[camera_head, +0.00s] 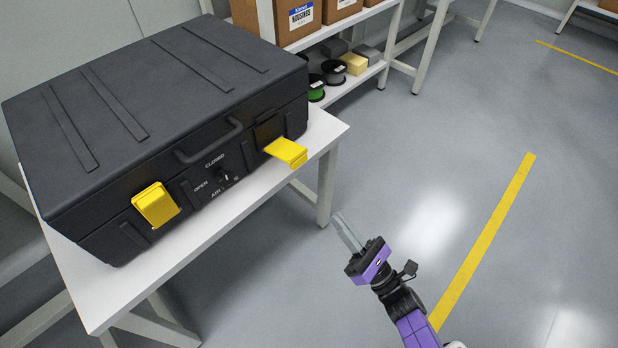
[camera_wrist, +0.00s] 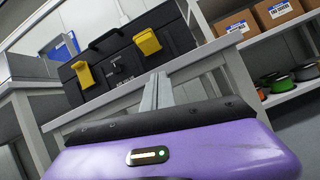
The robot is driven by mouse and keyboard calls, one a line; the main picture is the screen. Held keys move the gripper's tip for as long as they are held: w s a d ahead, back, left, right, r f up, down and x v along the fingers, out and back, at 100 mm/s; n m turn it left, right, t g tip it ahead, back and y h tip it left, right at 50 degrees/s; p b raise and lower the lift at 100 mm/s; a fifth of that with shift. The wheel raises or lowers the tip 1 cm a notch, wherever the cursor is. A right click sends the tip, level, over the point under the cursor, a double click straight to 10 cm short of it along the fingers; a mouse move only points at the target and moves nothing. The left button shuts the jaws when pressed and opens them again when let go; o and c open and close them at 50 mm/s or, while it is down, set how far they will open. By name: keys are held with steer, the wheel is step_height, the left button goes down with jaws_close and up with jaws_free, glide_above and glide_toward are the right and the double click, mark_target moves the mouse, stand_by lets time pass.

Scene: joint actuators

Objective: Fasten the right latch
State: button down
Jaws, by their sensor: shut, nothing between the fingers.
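A black case (camera_head: 150,110) with a ribbed lid lies shut on a white table. The right latch (camera_head: 286,152) is a yellow flap that sticks outward from the case front, away from the dark latch plate above it. It also shows in the wrist view (camera_wrist: 147,42). The left latch (camera_head: 155,204) is yellow and hangs tilted against the front; it shows in the wrist view too (camera_wrist: 84,74). My gripper (camera_head: 338,217) is shut and empty, in the air off the table's right front, apart from the case. Its fingers (camera_wrist: 157,80) point toward the case in the wrist view.
The white table (camera_head: 185,240) has a narrow bare strip before the case. A dark handle (camera_head: 210,142) and a knob (camera_head: 224,176) sit between the latches. A shelf (camera_head: 345,88) with boxes and spools stands behind. The floor at right is clear.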

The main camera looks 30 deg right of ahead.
steer(key=shift+s+a+r+n+y, duration=0.2)
steer(key=shift+n, duration=0.65)
steer(key=shift+s+a+r+n+y, duration=0.15)
steer(key=shift+a+n+y, duration=0.05)
steer(key=shift+n, duration=0.65)
glide_toward(298, 164)
steer(key=w+f, duration=0.3)
steer(key=w, duration=0.2)
steer(key=shift+w+a+r+p, duration=0.1)
steer(key=shift+w+a+r, duration=0.15)
steer(key=shift+r, duration=0.5)
steer(key=shift+w+a+r+p, duration=0.1)
steer(key=shift+w+a+r, duration=0.1)
steer(key=shift+r, duration=0.55)
steer(key=shift+w+a+r+p, duration=0.15)
steer(key=shift+a+r, duration=0.1)
steer(key=shift+r, duration=0.45)
steer(key=shift+s+r+p, duration=0.1)
steer(key=shift+r+p, duration=0.25)
steer(key=shift+p, duration=0.6)
